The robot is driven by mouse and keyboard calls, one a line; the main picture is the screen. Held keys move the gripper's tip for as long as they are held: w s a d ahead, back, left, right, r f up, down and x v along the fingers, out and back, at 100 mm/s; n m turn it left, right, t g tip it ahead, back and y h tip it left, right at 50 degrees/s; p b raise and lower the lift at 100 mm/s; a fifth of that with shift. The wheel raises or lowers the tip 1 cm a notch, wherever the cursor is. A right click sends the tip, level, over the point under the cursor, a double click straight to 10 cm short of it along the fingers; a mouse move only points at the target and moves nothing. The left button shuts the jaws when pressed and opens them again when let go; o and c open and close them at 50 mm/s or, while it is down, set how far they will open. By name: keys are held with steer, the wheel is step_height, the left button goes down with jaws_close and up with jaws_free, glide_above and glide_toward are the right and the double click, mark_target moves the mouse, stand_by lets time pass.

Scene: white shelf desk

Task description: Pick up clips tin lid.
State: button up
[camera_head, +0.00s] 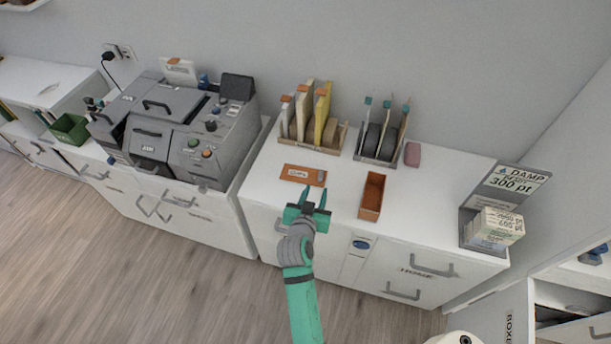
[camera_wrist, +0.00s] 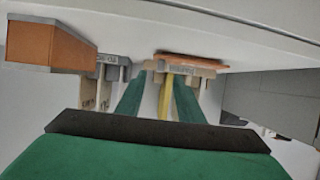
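The clips tin lid (camera_head: 290,174) is a flat orange-brown rectangle with a white label, lying on the white desk top. It also shows edge-on in the wrist view (camera_wrist: 205,58), beyond the fingers. The open orange-brown tin (camera_head: 372,196) stands to its right, near the desk's front edge, and shows at the upper left of the wrist view (camera_wrist: 48,46). My gripper (camera_head: 314,191) is at the front edge by the lid's near right side. Its green fingers are apart with nothing seen held between them. I cannot tell whether a finger touches the lid.
Behind the lid stand a file rack (camera_head: 338,138) with upright folders and a second rack (camera_head: 378,154) with dark rolls. A pink block (camera_head: 412,154) lies beside them. A grey machine (camera_head: 185,125) is at left, a stand of boxes (camera_head: 495,226) at right. Bare desk surrounds the lid.

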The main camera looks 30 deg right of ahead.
mark_target(319, 179)
steer(key=shift+x, duration=4)
steer(key=shift+r, duration=0.1)
steer(key=shift+a, duration=0.1)
jaws_close()
